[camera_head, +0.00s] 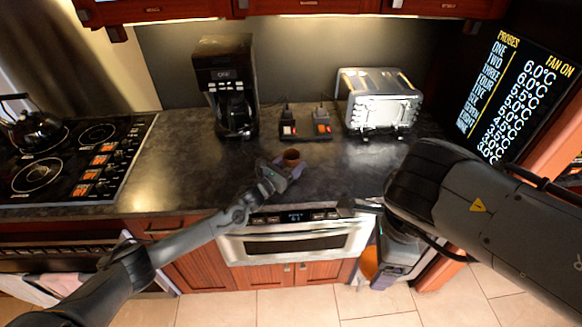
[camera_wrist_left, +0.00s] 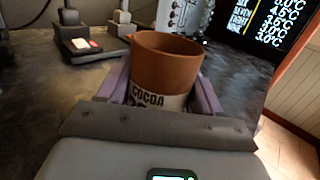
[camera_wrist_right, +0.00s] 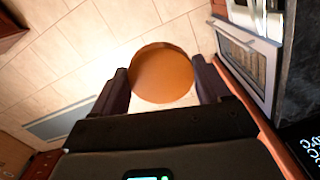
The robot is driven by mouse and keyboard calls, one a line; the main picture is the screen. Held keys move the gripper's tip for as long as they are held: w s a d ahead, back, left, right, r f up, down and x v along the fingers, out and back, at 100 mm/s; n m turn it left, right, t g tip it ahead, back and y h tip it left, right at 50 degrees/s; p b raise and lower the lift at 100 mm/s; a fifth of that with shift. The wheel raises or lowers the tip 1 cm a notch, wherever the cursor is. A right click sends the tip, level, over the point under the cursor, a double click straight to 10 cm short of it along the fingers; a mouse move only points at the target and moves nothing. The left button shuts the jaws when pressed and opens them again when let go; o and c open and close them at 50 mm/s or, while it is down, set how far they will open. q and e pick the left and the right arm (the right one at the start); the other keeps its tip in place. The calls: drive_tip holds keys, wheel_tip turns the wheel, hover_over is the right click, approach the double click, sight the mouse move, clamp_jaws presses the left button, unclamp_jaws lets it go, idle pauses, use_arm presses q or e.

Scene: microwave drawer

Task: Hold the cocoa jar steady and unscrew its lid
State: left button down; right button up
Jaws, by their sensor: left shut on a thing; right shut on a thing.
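The brown cocoa jar (camera_wrist_left: 165,72) stands upright between the fingers of my left gripper (camera_head: 285,170), which is shut on it. Its pale COCOA label shows just above the gripper, and its top is open, with no lid on it. In the head view the jar (camera_head: 291,156) is at the front part of the counter. The round orange-brown lid (camera_wrist_right: 162,72) is between the fingers of my right gripper (camera_wrist_right: 163,88), which is shut on it. In the head view the lid (camera_head: 369,262) is off the counter, in front of the cabinets, partly hidden by my right gripper.
A stove (camera_head: 60,160) is at left. A microwave drawer (camera_head: 297,243) is below the counter. Tiled floor lies below the lid.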

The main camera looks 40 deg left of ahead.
use_arm(q)
drive_tip(key=shift+f, duration=0.55)
use_arm(e)
drive_tip(key=shift+f, duration=0.1)
use_arm(q)
drive_tip(key=shift+f, duration=0.1)
use_arm(e)
drive_tip(key=shift+f, duration=0.15)
use_arm(q)
drive_tip(key=shift+c, duration=0.8)
unclamp_jaws()
